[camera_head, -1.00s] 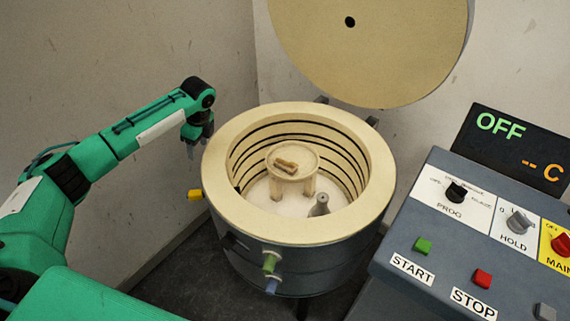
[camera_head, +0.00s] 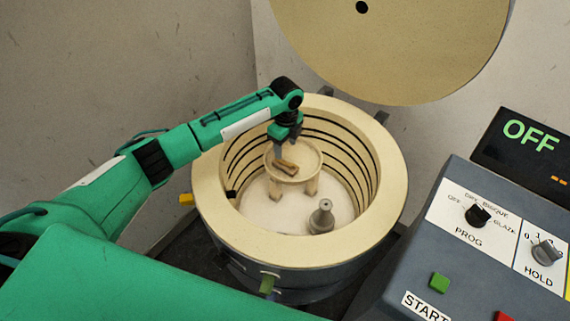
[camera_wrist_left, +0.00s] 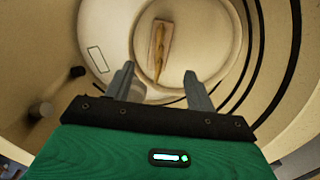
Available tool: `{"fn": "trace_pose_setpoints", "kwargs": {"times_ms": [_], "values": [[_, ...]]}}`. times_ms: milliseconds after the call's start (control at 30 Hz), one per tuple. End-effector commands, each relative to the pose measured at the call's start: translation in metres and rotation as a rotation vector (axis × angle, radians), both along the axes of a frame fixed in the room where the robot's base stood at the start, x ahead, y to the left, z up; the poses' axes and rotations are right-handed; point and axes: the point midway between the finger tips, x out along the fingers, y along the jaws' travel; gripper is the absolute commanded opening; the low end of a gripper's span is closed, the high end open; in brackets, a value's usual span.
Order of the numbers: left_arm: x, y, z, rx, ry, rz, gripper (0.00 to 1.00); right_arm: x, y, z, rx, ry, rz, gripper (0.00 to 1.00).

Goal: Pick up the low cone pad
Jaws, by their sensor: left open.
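A small elongated tan piece, which looks like the low cone pad (camera_head: 286,167), lies on a round pale shelf (camera_head: 305,178) on short posts inside the open kiln. In the left wrist view the pad (camera_wrist_left: 160,50) lies lengthwise on the shelf, above and between the finger tips in the picture. My left gripper (camera_head: 286,150) points down into the kiln over the shelf, close to the pad. Its jaws (camera_wrist_left: 160,73) are open with nothing between them. I cannot tell the exact height above the pad. My right gripper is not in view.
The kiln's thick cream rim (camera_head: 212,205) and grooved wall surround the shelf. The round lid (camera_head: 400,50) is raised behind. A control panel (camera_head: 450,240) stands at right; its display reads OFF.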

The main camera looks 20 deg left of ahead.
Motion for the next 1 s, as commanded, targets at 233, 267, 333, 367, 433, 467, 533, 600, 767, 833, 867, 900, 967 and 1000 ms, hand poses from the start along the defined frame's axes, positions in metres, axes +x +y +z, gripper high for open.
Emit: {"fn": "trace_pose_setpoints", "kwargs": {"times_ms": [233, 267, 333, 367, 433, 467, 533, 600, 767, 833, 867, 900, 967, 1000], "values": [[0.0, 0.0, -0.029, 0.0, 0.0, 0.001, 0.56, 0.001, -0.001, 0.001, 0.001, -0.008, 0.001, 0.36], [0.0, 0.001, -0.03, 0.0, 0.0, 0.001, 0.56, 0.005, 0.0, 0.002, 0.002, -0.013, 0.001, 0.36], [0.0, 0.001, -0.035, 0.0, 0.001, 0.001, 0.56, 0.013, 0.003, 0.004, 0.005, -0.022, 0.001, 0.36], [-0.001, 0.001, -0.038, 0.0, 0.001, 0.001, 0.56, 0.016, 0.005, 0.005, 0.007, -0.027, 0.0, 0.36], [-0.002, 0.001, -0.048, 0.001, 0.002, 0.001, 0.56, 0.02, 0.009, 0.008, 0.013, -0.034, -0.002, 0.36], [-0.002, 0.001, -0.053, 0.001, 0.002, 0.001, 0.56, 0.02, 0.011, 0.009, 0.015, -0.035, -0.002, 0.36], [-0.003, 0.001, -0.065, 0.001, 0.002, 0.001, 0.56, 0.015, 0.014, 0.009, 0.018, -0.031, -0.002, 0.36], [-0.002, 0.001, -0.074, 0.0, 0.001, 0.002, 0.56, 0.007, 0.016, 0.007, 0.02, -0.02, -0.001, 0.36], [-0.002, 0.002, -0.082, 0.001, -0.001, 0.001, 0.56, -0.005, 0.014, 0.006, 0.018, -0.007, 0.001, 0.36], [-0.002, 0.002, -0.082, 0.0, -0.002, 0.0, 0.56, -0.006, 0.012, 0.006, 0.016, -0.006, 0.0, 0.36], [-0.002, 0.002, -0.082, 0.001, -0.001, 0.001, 0.56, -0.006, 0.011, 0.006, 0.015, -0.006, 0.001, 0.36], [-0.002, 0.002, -0.082, 0.001, -0.001, 0.0, 0.56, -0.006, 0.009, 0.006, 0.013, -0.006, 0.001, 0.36], [-0.002, 0.002, -0.082, 0.001, -0.001, 0.001, 0.5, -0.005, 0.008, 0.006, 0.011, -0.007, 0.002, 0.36], [-0.002, 0.002, -0.082, 0.001, -0.001, 0.001, 0.43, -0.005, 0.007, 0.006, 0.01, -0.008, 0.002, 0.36]]}}
